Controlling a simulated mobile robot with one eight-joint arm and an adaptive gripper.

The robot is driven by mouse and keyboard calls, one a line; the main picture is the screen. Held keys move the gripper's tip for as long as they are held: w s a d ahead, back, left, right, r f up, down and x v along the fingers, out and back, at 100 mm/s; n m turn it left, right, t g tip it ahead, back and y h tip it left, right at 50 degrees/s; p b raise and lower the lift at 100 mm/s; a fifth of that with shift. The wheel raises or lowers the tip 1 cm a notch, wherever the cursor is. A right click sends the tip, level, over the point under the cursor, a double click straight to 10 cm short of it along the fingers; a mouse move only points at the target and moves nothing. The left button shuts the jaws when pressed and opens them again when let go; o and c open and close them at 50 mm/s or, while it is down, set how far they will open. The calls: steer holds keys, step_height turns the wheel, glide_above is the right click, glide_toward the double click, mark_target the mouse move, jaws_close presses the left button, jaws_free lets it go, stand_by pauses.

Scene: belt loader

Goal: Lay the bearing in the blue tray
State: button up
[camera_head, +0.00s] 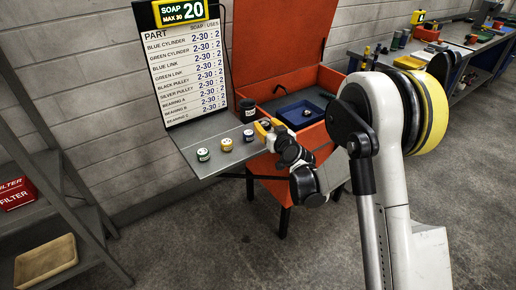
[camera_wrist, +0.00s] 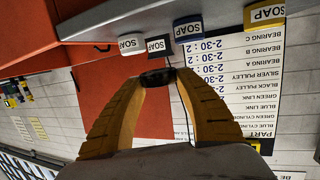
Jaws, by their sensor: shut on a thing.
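My gripper (camera_head: 265,129) has yellow fingers and is at the right end of the grey shelf, left of the blue tray. In the wrist view its fingers (camera_wrist: 160,78) are shut on a small dark round bearing (camera_wrist: 156,78), held between the tips. The bearing cannot be made out clearly in the head view. The blue tray (camera_head: 284,109) lies inside the open orange box, to the right of my gripper. A small metallic thing (camera_head: 306,112) lies in the tray; its kind is too small to tell.
The grey shelf (camera_head: 222,168) holds small pots with green (camera_head: 203,155), yellow (camera_head: 227,145) and blue (camera_head: 248,135) sides, and a dark jar (camera_head: 247,110). A parts board (camera_head: 187,70) stands behind. The orange box (camera_head: 326,80) has a raised lid and walls around the tray.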

mark_target(262, 147)
steer(key=s, duration=0.1)
steer(key=s+a+f, duration=0.1)
steer(key=f, duration=0.1)
steer(key=shift+s+a+b, duration=0.3)
steer(key=shift+s+b, duration=0.05)
steer(key=shift+s, duration=0.05)
steer(key=shift+f+b, duration=0.95)
steer(key=shift+f, duration=0.95)
steer(key=shift+f, duration=0.15)
steer(key=o, duration=1.2)
